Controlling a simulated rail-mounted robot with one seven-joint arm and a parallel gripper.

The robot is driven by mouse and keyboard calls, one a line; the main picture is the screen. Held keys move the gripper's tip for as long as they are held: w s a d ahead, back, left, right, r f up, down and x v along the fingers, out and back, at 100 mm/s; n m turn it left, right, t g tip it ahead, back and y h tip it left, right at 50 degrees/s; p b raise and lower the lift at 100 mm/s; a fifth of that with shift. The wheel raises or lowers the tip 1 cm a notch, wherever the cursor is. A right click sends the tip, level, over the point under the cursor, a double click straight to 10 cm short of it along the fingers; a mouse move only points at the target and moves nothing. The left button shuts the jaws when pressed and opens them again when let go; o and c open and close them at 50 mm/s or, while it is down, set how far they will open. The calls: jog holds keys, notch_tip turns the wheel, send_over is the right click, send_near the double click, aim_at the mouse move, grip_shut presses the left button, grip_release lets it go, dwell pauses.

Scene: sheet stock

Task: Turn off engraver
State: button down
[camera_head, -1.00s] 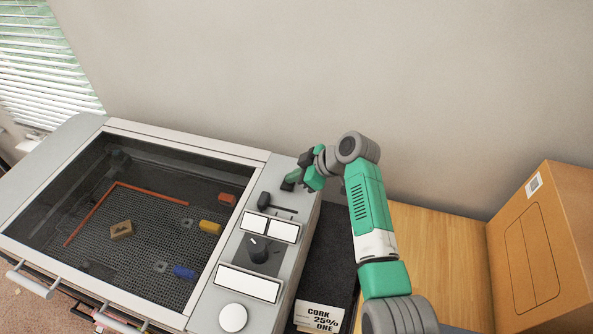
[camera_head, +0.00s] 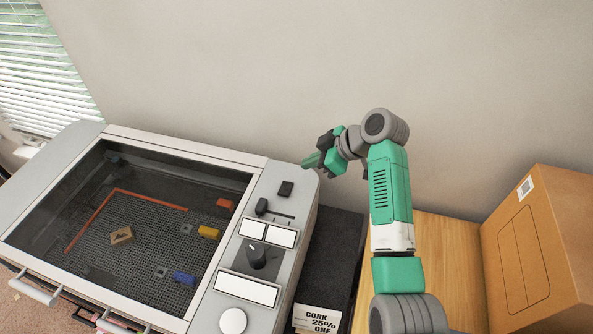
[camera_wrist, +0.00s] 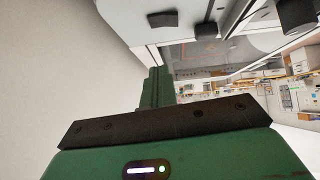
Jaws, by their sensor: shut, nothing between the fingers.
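The engraver (camera_head: 262,162) is a grey machine with a dark see-through lid over a mesh bed. Its right-hand panel carries a small dark switch (camera_head: 286,188) at the back, a slider (camera_head: 262,206), a black dial (camera_head: 256,256) and a round white button (camera_head: 233,320). My gripper (camera_head: 311,161) is shut and empty, above and behind the panel's back right corner, apart from the switch. In the wrist view, the green fingers (camera_wrist: 154,88) are together, and the dark switch (camera_wrist: 162,19) shows beyond them. I cannot tell the switch's state.
Inside the engraver are a brown engraved piece (camera_head: 122,236), small red, yellow and blue blocks, and an orange-red angle strip. A cardboard box (camera_head: 530,245) is at far right. The wall is behind.

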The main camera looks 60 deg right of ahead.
jog(key=shift+v, duration=1.5)
jog(key=shift+d, duration=0.2)
